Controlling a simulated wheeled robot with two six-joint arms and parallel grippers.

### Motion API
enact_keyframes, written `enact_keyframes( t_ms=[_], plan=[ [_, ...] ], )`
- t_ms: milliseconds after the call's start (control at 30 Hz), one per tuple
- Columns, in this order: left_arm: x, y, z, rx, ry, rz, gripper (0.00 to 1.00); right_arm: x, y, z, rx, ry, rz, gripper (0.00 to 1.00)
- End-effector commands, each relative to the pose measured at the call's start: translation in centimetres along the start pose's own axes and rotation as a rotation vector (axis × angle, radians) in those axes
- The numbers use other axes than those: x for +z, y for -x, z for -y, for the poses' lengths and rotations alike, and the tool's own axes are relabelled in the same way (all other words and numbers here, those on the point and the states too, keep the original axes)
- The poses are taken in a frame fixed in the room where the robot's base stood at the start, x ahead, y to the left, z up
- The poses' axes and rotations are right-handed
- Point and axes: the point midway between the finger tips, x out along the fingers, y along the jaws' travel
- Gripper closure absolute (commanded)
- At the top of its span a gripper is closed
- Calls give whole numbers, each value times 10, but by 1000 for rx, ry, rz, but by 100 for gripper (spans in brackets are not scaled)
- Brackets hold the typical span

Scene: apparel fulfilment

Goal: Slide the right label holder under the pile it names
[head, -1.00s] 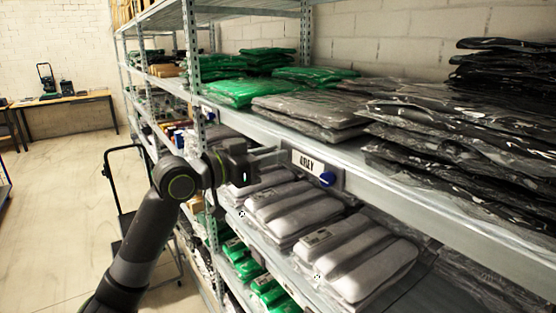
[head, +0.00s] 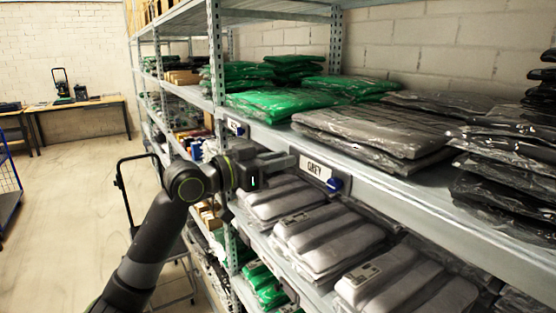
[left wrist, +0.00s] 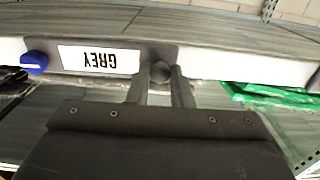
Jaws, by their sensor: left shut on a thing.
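The label holder reading GREY (head: 316,170) is a grey plate with a white card and a blue knob. It sits against the shelf's front edge, below the left part of the grey bagged pile (head: 375,128). My left gripper (head: 287,161) is shut on the holder's far end. The left wrist view shows the holder (left wrist: 98,75) upside down, with the fingers (left wrist: 161,76) closed on a round stub beside its card. Whether the holder fully touches the shelf edge is unclear. My right gripper is not in view.
Green bagged piles (head: 285,103) lie left of the grey pile, black ones (head: 508,150) right. Another label holder (head: 235,127) is on the edge near the steel upright (head: 216,70). Grey packs (head: 325,240) fill the shelf below.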

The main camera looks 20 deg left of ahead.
Motion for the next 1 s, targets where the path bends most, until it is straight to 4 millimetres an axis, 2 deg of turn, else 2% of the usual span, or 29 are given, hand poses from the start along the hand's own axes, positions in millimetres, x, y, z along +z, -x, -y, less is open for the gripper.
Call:
enact_keyframes(
  t_ms=[67, 100, 267, 667, 1000],
  plan=[
    [1, 0, 0, -1, 0, 4, 100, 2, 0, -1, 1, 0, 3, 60],
    [1, 0, 0, -1, 0, 4, 78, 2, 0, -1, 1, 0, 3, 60],
    [1, 0, 0, 0, 0, 3, 59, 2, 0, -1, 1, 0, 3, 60],
    [1, 7, 1, -2, -2, 2, 59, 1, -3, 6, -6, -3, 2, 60],
    [3, 47, 2, -4, -6, 3, 59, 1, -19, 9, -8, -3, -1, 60]
  ],
)
